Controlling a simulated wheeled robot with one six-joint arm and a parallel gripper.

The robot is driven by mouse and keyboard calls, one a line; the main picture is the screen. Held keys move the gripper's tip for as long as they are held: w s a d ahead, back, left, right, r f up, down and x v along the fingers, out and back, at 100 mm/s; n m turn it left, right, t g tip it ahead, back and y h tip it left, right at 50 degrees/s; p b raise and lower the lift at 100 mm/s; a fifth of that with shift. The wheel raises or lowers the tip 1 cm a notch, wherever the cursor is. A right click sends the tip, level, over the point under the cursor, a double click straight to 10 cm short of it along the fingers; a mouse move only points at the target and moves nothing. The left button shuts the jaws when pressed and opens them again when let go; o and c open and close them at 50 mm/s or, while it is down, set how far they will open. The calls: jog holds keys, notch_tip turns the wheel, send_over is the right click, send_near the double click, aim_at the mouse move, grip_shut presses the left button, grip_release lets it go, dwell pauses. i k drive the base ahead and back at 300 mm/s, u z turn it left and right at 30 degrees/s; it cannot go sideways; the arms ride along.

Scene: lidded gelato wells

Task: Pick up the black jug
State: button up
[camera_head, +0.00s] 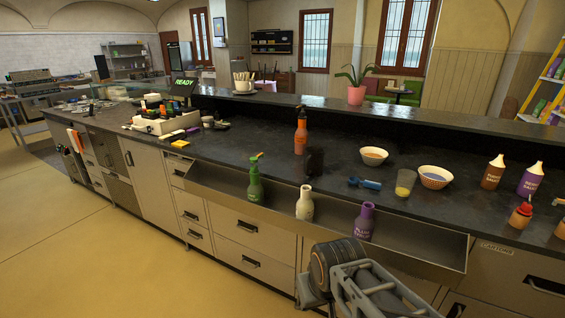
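A dark, jug-like shape (315,161) stands on the black counter (340,184), just right of and in front of an orange bottle (300,134). It looks like the black jug, but it blends into the dark surface and I cannot make out its handle. My gripper (384,292) is at the bottom of the view, in front of the counter and well apart from the jug. Its fingers are partly cut off by the frame edge, and I cannot tell whether they are open.
A steel front rail (420,247) holds a green bottle (254,180), a white bottle (305,203) and a purple bottle (364,222). Right of the jug are a blue scoop (365,183), a glass (405,183) and two bowls (374,156). Floor at left is clear.

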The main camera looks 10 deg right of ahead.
aim_at(313, 157)
jog(key=u, duration=0.35)
jog(key=i, duration=0.85)
jog(key=z, duration=0.05)
